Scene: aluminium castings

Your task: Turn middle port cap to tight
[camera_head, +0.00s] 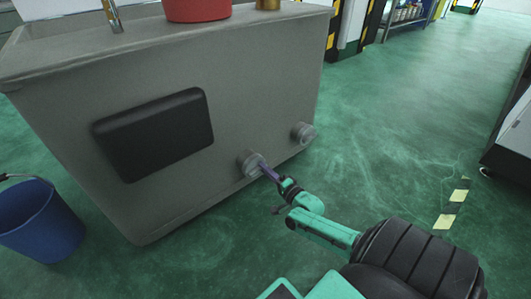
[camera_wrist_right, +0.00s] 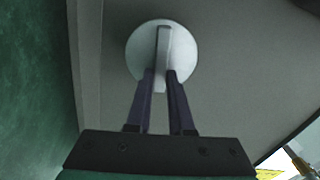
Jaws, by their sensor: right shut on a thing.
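The middle port cap (camera_head: 249,163) is a round grey cap low on the front wall of the big grey tank (camera_head: 240,90). In the right wrist view the cap (camera_wrist_right: 138,47) is a pale disc with a raised bar across its middle. My right gripper (camera_head: 266,171) reaches it from the lower right. Its two purple fingers (camera_wrist_right: 161,78) stand on either side of the bar and are shut on it. Their tips cover part of the disc. My left gripper is not in view.
A second round cap (camera_head: 302,132) sits to the right on the same wall. A black panel (camera_head: 155,134) is at the left. A blue bucket (camera_head: 42,222) stands on the green floor. A red object (camera_head: 197,10) is on the tank top.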

